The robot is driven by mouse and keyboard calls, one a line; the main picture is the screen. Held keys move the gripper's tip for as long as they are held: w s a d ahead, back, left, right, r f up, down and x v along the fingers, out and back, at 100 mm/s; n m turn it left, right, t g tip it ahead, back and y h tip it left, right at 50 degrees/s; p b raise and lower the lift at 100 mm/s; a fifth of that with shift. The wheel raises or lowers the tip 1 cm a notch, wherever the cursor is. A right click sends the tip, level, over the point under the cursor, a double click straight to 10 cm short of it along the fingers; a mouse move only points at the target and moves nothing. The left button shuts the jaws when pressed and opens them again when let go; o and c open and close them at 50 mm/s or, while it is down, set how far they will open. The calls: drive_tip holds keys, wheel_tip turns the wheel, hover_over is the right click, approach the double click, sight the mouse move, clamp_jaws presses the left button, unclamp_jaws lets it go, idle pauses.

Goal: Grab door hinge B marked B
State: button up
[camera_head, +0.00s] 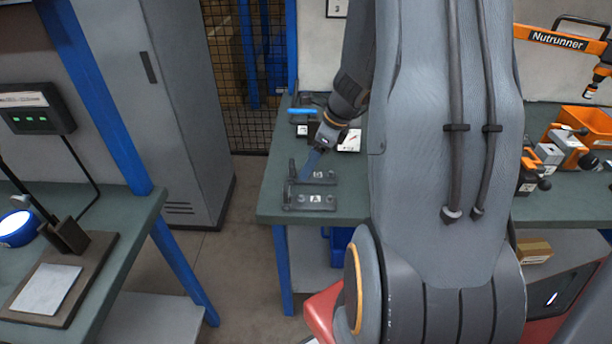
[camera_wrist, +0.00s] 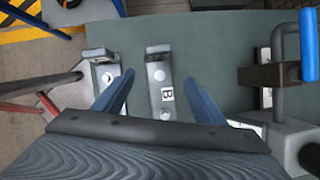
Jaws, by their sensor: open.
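Door hinge B (camera_wrist: 158,70) is a grey metal bracket with bolts and a white label marked B. In the wrist view it lies between the two blue fingers of my gripper (camera_wrist: 159,78), with a gap on each side. My gripper is open and not holding it. In the head view my gripper (camera_head: 309,165) reaches down at hinge B (camera_head: 325,177), behind hinge A (camera_head: 310,201), which is marked A. Hinge A also shows left of the left finger in the wrist view (camera_wrist: 104,72), partly hidden by that finger.
The green table (camera_head: 270,197) holds the hinges near its left front corner. A blue-handled tool (camera_wrist: 309,45) stands right of hinge B in the wrist view. Orange-and-grey clamps (camera_head: 543,155) and an orange bin (camera_head: 585,122) are at the far right. A grey cabinet (camera_head: 180,100) stands left.

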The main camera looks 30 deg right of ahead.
sight(315, 178)
drive_tip(key=shift+s+d+x, duration=0.1)
drive_tip(key=shift+d+x, duration=0.05)
drive_tip(key=shift+x, duration=0.9)
drive_tip(key=shift+s+d+x, duration=0.1)
drive_tip(key=shift+d+x, duration=0.05)
drive_tip(key=shift+x, duration=0.9)
drive_tip(key=shift+f, duration=0.15)
drive_tip(key=c, duration=1.6)
